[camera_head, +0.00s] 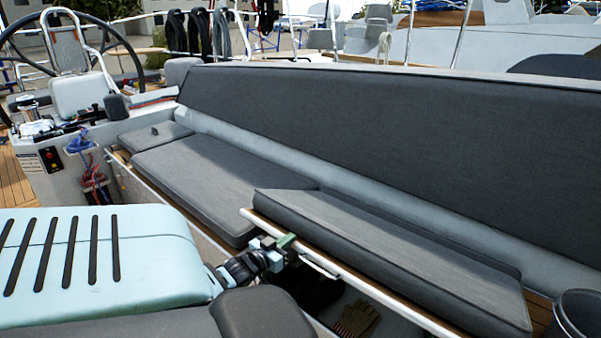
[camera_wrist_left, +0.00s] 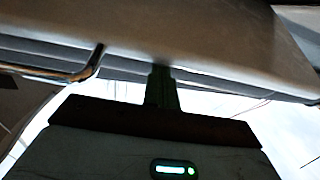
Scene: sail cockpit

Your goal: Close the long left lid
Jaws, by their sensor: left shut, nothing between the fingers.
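The long left lid (camera_head: 400,255), topped with a grey cushion, is raised and tilted above the seat locker on the right of the head view. Its wooden near edge stands above the dark opening. My left gripper (camera_head: 288,241) is shut and empty at the near edge, towards the lid's left end. In the left wrist view the green fingers (camera_wrist_left: 161,88) are together, just at the pale underside of the lid (camera_wrist_left: 170,35); whether they touch it I cannot tell. My right gripper is not in view.
The open locker below holds a glove (camera_head: 357,318) and dark items. A flat seat cushion (camera_head: 205,180) lies left of the lid, and a tall grey backrest (camera_head: 380,130) runs behind. A dark bucket (camera_head: 578,318) stands at the right. A metal bar (camera_wrist_left: 60,73) shows in the wrist view.

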